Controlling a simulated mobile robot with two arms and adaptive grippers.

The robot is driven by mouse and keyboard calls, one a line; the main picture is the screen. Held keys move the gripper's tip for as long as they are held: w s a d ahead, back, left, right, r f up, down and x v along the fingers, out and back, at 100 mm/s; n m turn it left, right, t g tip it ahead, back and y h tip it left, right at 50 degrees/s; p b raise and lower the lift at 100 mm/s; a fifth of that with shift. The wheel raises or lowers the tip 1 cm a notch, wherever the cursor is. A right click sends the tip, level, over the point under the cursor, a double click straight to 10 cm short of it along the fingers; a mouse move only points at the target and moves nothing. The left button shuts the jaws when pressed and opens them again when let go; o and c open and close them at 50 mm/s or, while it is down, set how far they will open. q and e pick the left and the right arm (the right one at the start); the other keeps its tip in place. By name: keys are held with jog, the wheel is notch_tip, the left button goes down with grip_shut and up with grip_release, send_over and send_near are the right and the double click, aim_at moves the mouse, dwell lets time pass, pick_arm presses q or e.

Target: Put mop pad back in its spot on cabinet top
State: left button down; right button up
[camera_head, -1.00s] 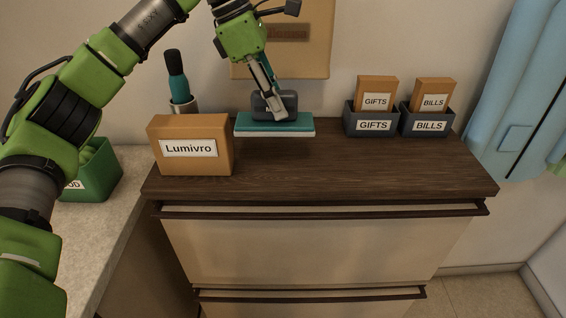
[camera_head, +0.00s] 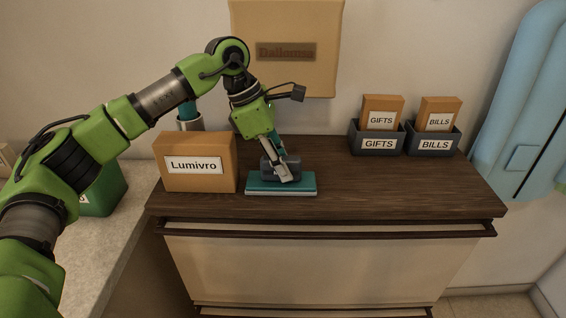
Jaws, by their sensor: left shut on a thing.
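The mop pad (camera_head: 256,185) is a flat teal slab with a pale underside and a dark grey block on top. It is at the cabinet top's (camera_head: 350,193) left-middle part, just right of the Lumivro box. My left gripper (camera_head: 287,177) points down and is shut on the mop pad's dark block. The pad looks level and at or very close to the wood surface; I cannot tell whether it touches. My right gripper is not in view.
The orange Lumivro box (camera_head: 195,162) stands close on the pad's left. Grey GIFTS (camera_head: 377,144) and BILLS (camera_head: 434,145) holders stand at the back right. The cabinet top's middle and front right are clear.

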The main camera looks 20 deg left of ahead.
pick_arm(q)
jog(key=shift+f, duration=0.1)
jog(key=c, duration=1.8)
grip_release()
jog(key=shift+r, duration=0.3)
jog(key=shift+a+r, duration=0.15)
jog(key=shift+r, duration=0.15)
jog(key=b+v, duration=0.1)
jog(key=v, duration=1)
jog(key=shift+s+r, duration=0.1)
jog(key=shift+s, duration=0.05)
